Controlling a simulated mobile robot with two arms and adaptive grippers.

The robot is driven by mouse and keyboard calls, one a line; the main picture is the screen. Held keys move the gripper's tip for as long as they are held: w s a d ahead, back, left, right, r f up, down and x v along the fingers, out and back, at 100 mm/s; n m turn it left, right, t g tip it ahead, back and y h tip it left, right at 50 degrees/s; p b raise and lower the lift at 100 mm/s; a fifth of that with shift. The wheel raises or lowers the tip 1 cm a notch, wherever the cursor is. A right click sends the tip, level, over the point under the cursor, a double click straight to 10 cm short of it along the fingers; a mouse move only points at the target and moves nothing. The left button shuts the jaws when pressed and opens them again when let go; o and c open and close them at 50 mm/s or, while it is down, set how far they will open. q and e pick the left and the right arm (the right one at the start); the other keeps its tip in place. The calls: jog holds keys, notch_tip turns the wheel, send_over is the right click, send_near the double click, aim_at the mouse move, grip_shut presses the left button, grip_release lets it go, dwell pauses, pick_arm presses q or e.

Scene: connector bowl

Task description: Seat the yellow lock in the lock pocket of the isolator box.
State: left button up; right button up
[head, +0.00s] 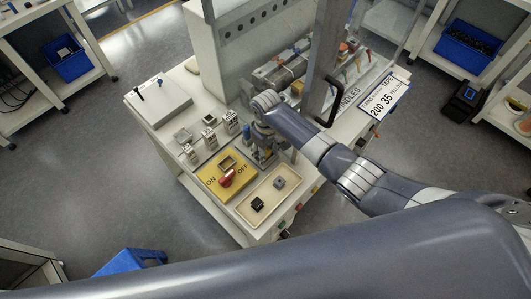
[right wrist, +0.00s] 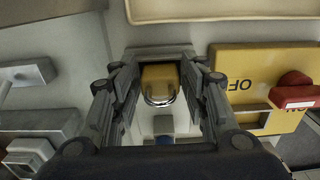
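The isolator box (head: 213,190) is yellow, with a red switch handle (head: 226,178) and ON and OFF lettering. It shows at the right of the right wrist view (right wrist: 284,62), with the dark rectangular lock pocket (right wrist: 250,116) visible and looking empty. The yellow lock (right wrist: 158,76) with its metal shackle is between the fingers of my right gripper (right wrist: 160,80), in front of a grey block. The finger pads lie close on both sides; contact is unclear. In the head view my right gripper (head: 265,148) is low beside the box, partly hidden by its arm. My left gripper is out of view.

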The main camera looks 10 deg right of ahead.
jog(key=c, duration=0.6)
jog(key=shift+o, duration=0.2)
jog(key=shift+r, duration=0.1)
